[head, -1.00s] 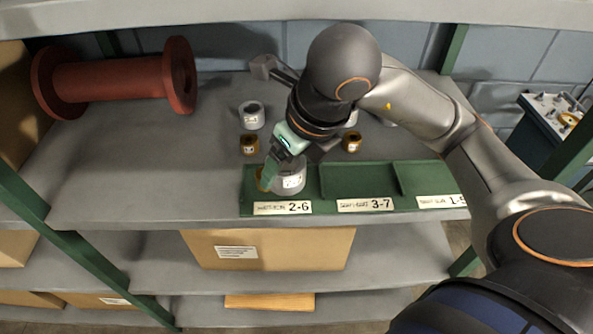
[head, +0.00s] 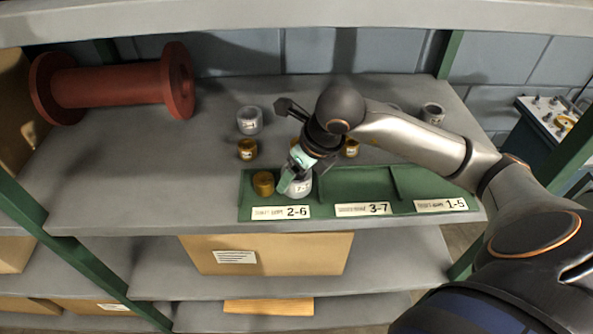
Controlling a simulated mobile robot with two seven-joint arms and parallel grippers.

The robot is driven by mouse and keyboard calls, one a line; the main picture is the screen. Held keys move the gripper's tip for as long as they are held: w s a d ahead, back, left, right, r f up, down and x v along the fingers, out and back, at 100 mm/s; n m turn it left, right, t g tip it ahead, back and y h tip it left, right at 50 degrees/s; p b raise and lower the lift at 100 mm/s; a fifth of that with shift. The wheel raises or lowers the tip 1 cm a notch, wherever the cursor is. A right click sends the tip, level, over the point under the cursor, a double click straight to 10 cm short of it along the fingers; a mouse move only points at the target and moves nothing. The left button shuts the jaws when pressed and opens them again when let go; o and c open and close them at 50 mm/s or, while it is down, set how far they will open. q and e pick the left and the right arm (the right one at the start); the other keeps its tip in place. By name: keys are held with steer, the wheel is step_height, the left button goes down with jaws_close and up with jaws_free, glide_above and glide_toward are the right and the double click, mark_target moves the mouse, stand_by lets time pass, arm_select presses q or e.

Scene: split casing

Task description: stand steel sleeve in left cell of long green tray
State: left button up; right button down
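The long green tray (head: 357,212) lies along the front of the shelf, with several cells. Its left cell, above the label 2-6, holds a brass sleeve (head: 263,184) standing upright on the left. The grey steel sleeve (head: 300,187), with a white label, is upright in the same cell, right of the brass one and slightly apart from it. My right gripper (head: 295,180) comes down over the steel sleeve and appears shut on it. One green finger lies along its left side; the other finger is mostly hidden. I cannot tell whether its base touches the tray floor. My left gripper is out of view.
Behind the tray stand a grey sleeve (head: 249,120), a brass sleeve (head: 247,149), another brass sleeve (head: 352,148) partly behind my arm, and a grey sleeve (head: 433,113) at right. A red spool (head: 110,84) lies at the back left. The tray's middle and right cells look empty.

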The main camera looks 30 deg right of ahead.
mark_target(308, 180)
steer(key=shift+f, duration=0.1)
jaws_free()
stand_by(0.3)
steer(key=shift+s+r, duration=0.1)
steer(key=shift+r, duration=0.4)
steer(key=v, duration=0.6)
steer(key=shift+s+r, duration=0.3)
